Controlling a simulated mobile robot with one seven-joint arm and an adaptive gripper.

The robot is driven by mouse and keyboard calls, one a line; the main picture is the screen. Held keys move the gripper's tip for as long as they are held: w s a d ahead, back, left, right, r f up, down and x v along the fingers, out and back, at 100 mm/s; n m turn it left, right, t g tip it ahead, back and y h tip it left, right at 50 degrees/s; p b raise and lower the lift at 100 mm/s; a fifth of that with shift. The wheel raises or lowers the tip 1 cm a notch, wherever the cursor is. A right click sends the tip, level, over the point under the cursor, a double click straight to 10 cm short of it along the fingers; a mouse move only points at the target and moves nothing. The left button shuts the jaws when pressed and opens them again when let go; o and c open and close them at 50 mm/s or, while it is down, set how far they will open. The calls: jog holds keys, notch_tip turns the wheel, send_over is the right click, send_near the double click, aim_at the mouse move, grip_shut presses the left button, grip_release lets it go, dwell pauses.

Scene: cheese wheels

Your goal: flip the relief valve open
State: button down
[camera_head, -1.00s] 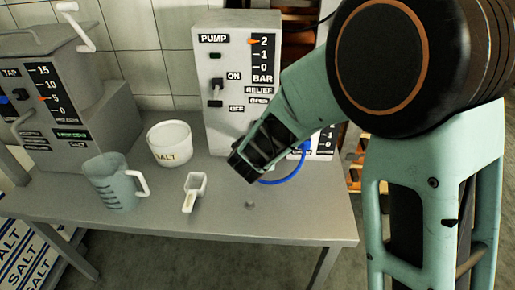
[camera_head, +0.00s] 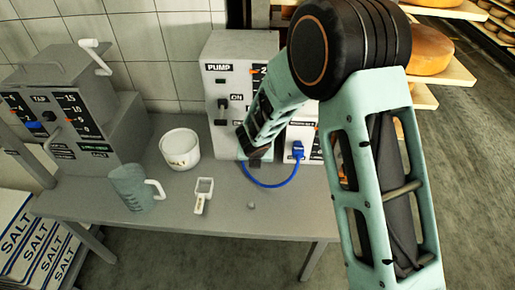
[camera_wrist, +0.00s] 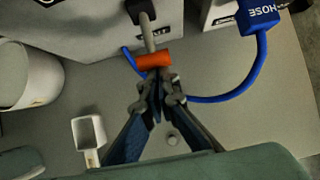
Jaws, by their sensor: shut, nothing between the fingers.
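The grey pump box (camera_head: 222,90) stands at the back of the table, its PUMP and ON labels visible. My arm covers its right side, including the relief part of the panel. In the wrist view, a grey stem (camera_wrist: 146,32) comes out from the box front (camera_wrist: 90,35) and ends at an orange handle (camera_wrist: 154,61) lying crossways. I take this for the relief valve. My gripper (camera_wrist: 157,82) is shut and empty, its tips just below the orange handle; I cannot tell whether they touch it. In the head view my gripper (camera_head: 254,160) is low at the box front.
A blue hose (camera_head: 270,186) loops over the table right of my gripper, from a blue plug (camera_head: 298,150). A white salt tub (camera_head: 180,150), a white scoop (camera_head: 203,196) and a measuring jug (camera_head: 132,190) stand to the left. The front right of the table is mostly clear.

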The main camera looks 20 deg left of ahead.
jog(key=r+p, duration=0.1)
jog(key=p, duration=0.1)
jog(key=shift+r+g+p, duration=0.15)
jog(key=shift+g+p, duration=0.15)
jog(key=shift+g, duration=0.1)
jog(key=shift+w+r+p, duration=0.1)
jog(key=shift+r+p, duration=0.1)
jog(key=shift+p, duration=0.5)
jog(key=p, duration=0.1)
jog(key=r+p, duration=0.1)
jog(key=shift+w+r+p, duration=0.2)
jog(key=shift+w+p, duration=0.1)
jog(key=shift+p, duration=0.1)
jog(key=shift+s+r+p, duration=0.15)
jog(key=shift+r+p, duration=0.55)
jog(key=shift+s+a+f, duration=0.1)
jog(key=shift+f, duration=0.05)
